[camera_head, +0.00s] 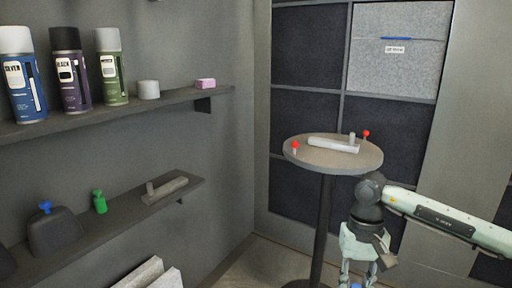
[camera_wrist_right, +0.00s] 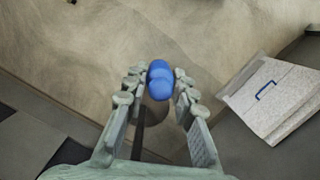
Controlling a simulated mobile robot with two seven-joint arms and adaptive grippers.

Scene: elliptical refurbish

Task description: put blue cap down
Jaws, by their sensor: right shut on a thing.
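The blue cap (camera_wrist_right: 160,80) is rounded and sits between the fingertips of my right gripper (camera_wrist_right: 160,88) in the right wrist view. The gripper is shut on it, with floor below. In the head view my right gripper (camera_head: 357,272) points down at the bottom edge, in front of the round table, and only a sliver of the blue cap (camera_head: 355,286) shows. My left gripper is in neither view.
A round table (camera_head: 320,160) holds a pale bar (camera_head: 333,145) and red-topped pegs. The upper shelf (camera_head: 150,108) at left carries several spray cans; the lower shelf (camera_head: 115,228) has a blue-topped dark container (camera_head: 55,232) and a green object (camera_head: 99,202). A pale box (camera_wrist_right: 275,98) lies at right.

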